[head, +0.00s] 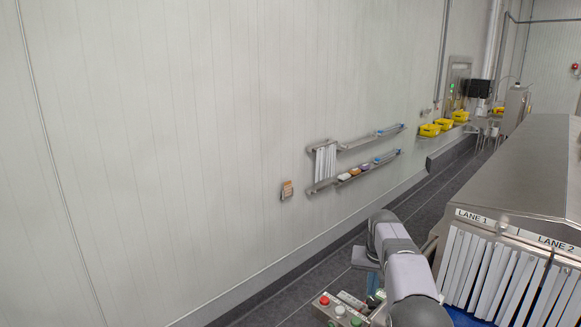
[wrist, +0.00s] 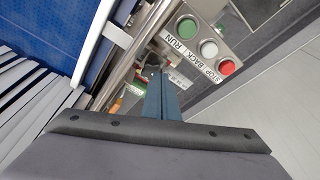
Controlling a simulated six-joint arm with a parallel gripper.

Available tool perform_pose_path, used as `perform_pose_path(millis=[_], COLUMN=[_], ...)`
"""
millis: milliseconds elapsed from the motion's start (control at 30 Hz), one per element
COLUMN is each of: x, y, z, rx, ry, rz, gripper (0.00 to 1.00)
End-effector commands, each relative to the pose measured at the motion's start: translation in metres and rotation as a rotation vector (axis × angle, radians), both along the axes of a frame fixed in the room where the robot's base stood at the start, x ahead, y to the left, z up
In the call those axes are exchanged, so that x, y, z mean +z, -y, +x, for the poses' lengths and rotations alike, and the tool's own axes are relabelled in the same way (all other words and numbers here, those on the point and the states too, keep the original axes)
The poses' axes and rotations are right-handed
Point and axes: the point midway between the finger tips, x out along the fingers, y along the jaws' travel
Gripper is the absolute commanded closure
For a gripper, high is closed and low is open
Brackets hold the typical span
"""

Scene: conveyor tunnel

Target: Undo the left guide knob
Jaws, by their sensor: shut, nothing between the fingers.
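My gripper (wrist: 158,80) is in the middle of the wrist view, its blue-grey fingers shut with nothing between them. Just beyond the fingertips a small dark part (wrist: 152,59) shows beside a metal guide rail (wrist: 135,52). It may be the left guide knob, but the fingers partly cover it. I cannot tell whether they touch it. In the head view my arm covers this area and no knob can be made out.
A control box (wrist: 232,44) with green, white and red buttons is close right of the fingers. Left are a blue belt (wrist: 40,28) and white curtain strips (wrist: 28,92). In the head view, the tunnel hood (head: 530,170) stands right of my arm.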

Motion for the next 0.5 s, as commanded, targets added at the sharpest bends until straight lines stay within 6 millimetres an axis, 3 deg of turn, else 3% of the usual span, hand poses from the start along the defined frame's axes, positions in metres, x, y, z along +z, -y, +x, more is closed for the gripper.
perform_pose_path(millis=[500], x=[-0.049], y=[0.000], z=[-0.001], rx=[0.000], ry=[-0.002], rz=[0.001], gripper=[1.00])
